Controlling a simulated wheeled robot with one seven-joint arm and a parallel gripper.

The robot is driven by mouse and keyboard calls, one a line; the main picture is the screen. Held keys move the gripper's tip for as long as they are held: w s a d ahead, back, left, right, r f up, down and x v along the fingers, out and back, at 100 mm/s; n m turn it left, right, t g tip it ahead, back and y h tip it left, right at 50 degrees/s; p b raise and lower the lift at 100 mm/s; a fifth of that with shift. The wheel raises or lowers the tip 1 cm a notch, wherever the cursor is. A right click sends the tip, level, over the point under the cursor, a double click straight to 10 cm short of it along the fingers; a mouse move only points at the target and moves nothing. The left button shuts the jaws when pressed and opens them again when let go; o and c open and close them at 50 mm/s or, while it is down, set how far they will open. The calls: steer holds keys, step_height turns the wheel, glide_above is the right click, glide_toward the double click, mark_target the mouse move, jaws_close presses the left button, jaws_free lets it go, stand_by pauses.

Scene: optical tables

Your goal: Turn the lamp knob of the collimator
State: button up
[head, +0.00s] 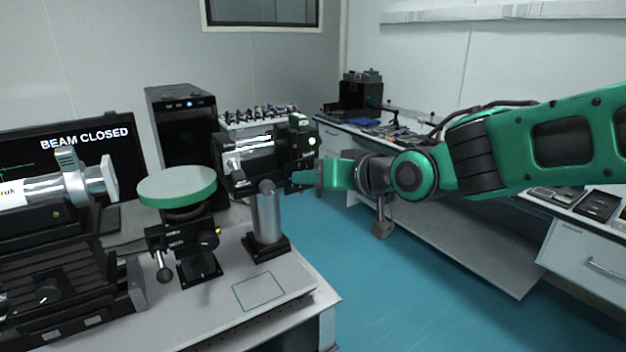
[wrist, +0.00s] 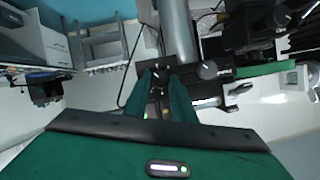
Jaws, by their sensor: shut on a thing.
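The knob is hidden in the head view.
A green-topped round stage (head: 178,185) and a metal post (head: 267,215) stand on the near table. A second barrel instrument (head: 50,190) is at left, before a monitor (head: 80,140) reading BEAM CLOSED. A side bench runs behind my arm; blue floor is open between.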

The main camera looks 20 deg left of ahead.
steer(key=shift+d+f+n+h, duration=0.15)
steer(key=shift+f+n+h, duration=0.2)
steer(key=shift+n+h, duration=0.05)
steer(key=shift+w, duration=0.1)
steer(key=o, duration=1.1)
steer(key=shift+d, duration=0.1)
steer(key=shift+c, duration=0.2)
steer(key=shift+r, duration=0.15)
steer(key=v, duration=1)
steer(key=shift+s+d, duration=0.2)
steer(key=shift+s, duration=0.05)
